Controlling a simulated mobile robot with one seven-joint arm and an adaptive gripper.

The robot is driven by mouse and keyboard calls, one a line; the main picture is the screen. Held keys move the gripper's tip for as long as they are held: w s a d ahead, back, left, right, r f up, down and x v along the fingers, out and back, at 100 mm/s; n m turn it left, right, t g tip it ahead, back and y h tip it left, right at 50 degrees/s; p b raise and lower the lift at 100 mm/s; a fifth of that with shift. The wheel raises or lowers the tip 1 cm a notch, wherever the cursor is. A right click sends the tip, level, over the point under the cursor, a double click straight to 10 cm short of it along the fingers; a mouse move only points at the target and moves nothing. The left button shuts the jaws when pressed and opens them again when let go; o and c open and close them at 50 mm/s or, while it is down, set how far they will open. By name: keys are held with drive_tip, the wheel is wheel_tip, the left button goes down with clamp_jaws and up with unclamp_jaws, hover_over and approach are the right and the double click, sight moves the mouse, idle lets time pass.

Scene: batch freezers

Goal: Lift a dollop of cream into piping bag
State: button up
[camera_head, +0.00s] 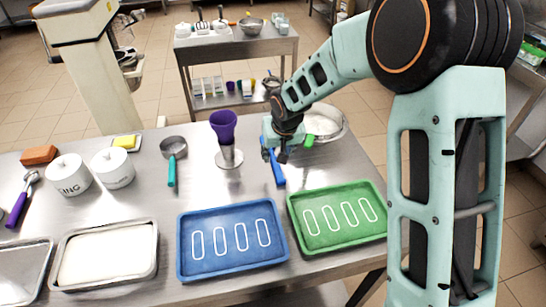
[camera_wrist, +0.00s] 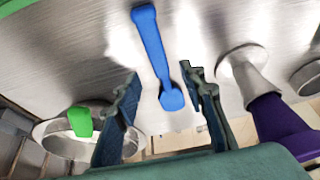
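A purple piping bag (camera_head: 223,124) stands open on a metal holder (camera_head: 230,158) on the steel table; it also shows at right in the wrist view (camera_wrist: 280,122). A blue spatula-like utensil (camera_head: 277,172) lies on the table just below my gripper (camera_head: 275,155). In the wrist view the blue utensil (camera_wrist: 150,40) lies beyond and between my two spread fingers (camera_wrist: 160,76), with nothing gripped. A metal bowl (camera_head: 338,122) stands behind and right of my gripper, with a green utensil part (camera_head: 309,141) at its rim. The bowl's contents are unclear.
A blue tray (camera_head: 185,265) and a green tray (camera_head: 300,243), both with white outlines, lie in front. Left are a teal-handled scoop (camera_head: 172,170), white canisters (camera_head: 113,168) and a pan of white stuff (camera_head: 62,285). A side table (camera_head: 235,45) stands behind.

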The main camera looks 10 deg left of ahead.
sight(275, 163)
drive_tip(key=p+x, duration=0.1)
drive_tip(key=x, duration=0.3)
drive_tip(key=shift+f, duration=0.1)
drive_tip(key=shift+w+a+f, duration=0.1)
drive_tip(key=shift+w+f, duration=0.15)
drive_tip(key=shift+f, duration=0.25)
drive_tip(key=shift+f, duration=0.15)
clamp_jaws()
